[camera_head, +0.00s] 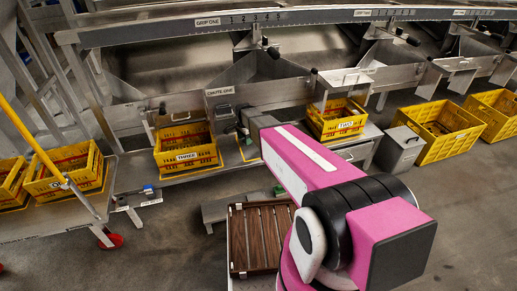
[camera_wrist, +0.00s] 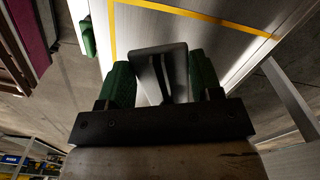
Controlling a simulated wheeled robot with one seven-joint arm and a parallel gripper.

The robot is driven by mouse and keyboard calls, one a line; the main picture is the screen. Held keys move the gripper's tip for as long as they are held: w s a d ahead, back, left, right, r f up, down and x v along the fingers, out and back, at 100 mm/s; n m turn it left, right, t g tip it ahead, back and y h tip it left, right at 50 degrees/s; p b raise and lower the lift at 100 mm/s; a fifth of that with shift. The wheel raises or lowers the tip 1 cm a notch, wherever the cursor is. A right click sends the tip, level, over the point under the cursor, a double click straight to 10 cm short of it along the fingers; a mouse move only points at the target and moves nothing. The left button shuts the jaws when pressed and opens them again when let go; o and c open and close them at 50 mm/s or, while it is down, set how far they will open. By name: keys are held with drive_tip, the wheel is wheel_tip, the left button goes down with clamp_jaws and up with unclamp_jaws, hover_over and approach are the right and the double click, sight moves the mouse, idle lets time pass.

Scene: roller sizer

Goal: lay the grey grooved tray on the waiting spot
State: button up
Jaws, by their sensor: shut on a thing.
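The grey grooved tray (camera_wrist: 165,72) is between the green fingers of my gripper (camera_wrist: 163,88) in the wrist view. My gripper is shut on it, and the tray is tilted in this view with a groove along its face. The yellow-lined spot (camera_wrist: 222,19) is on the metal bench beyond the tray, and its bare metal shows inside the lines. In the head view part of its yellow outline (camera_head: 250,152) shows beside my gripper (camera_head: 244,136), in front of the chute. I cannot tell whether the tray touches the bench.
Yellow crates (camera_head: 186,152) and (camera_head: 338,119) stand on the bench to either side. A grey bin (camera_head: 400,150) is farther right. A brown slatted rack (camera_head: 258,238) lies in front. In the wrist view a small green thing (camera_wrist: 88,37) is at the bench edge.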

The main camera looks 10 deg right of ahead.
hover_over(257, 152)
wheel_tip(257, 152, down, 4)
drive_tip(key=shift+s+f, duration=0.1)
drive_tip(key=shift+f, duration=1.95)
drive_tip(key=o, duration=1)
wheel_tip(257, 152, up, 12)
drive_tip(key=s+d+r+n, duration=0.2)
drive_tip(key=s+n, duration=0.1)
drive_tip(key=s, duration=0.5)
drive_tip(key=s+d+r+n, duration=0.3)
drive_tip(key=s+n, duration=0.1)
drive_tip(key=s, duration=0.5)
drive_tip(key=s+d+r+n, duration=0.3)
drive_tip(key=s+n, duration=0.1)
drive_tip(key=s, duration=0.4)
drive_tip(key=shift+s+d+r, duration=0.25)
